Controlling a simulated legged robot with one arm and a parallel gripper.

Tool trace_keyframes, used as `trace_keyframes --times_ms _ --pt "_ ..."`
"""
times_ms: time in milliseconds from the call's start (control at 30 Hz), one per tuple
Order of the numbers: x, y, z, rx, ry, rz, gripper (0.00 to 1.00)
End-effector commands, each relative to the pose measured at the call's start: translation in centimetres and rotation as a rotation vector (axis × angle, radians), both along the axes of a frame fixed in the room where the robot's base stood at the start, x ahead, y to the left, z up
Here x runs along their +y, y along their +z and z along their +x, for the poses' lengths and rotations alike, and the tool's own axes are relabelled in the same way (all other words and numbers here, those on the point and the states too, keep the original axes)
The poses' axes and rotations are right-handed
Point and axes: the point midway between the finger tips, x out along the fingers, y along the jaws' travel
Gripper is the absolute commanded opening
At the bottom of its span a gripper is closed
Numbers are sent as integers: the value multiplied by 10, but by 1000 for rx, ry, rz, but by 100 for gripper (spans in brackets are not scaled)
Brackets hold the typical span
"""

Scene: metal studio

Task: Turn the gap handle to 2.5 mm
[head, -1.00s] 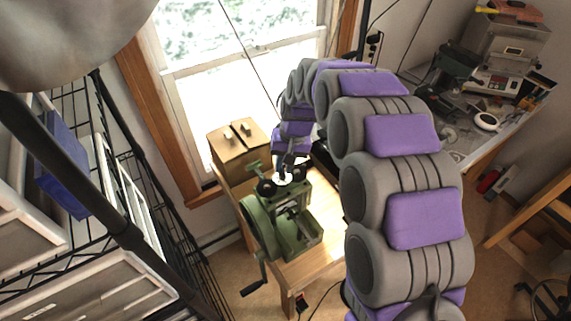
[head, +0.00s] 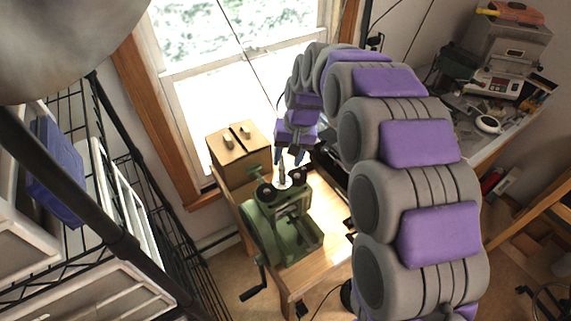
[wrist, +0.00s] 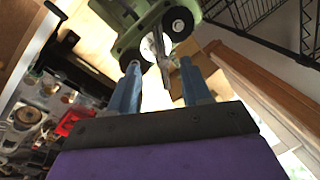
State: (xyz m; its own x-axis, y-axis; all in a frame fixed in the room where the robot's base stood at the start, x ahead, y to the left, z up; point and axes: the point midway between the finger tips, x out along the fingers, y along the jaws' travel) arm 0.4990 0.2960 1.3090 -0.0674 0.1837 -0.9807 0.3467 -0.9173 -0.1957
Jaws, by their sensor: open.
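A green hand-cranked machine (head: 285,230) stands on the wooden table, with a white dial disc (head: 285,182) and dark round knobs (head: 265,192) on top. In the wrist view, the disc (wrist: 150,46) and a dark knob (wrist: 178,24) show beyond the fingers. A slim metal piece (wrist: 163,62), perhaps the gap handle, reaches between the fingers. My gripper (head: 287,172) is open above the machine's top; its blue fingers (wrist: 158,66) stand on either side of that piece. Whether they touch it I cannot tell. The dial markings are too small to read.
A cardboard box (head: 240,155) stands behind the machine at the left. The crank (head: 255,287) hangs over the table's front edge. A wire shelf (head: 120,225) is on the left, and a cluttered bench (head: 470,145) is on the right.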

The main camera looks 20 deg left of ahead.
Motion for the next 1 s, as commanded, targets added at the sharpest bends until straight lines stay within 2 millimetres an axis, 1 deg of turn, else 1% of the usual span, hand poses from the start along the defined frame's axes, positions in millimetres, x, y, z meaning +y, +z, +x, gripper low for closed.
trace_keyframes --times_ms 33,300,500,733,833,1000 --pt "0 11 2 -7 0 2 48" --pt "-9 69 7 -7 -1 1 48" --pt "-16 105 9 -6 -1 1 48" --pt "-19 126 10 -3 -1 0 48" --pt "-19 130 10 -5 0 0 48" --pt "-18 131 10 -3 1 -2 48"
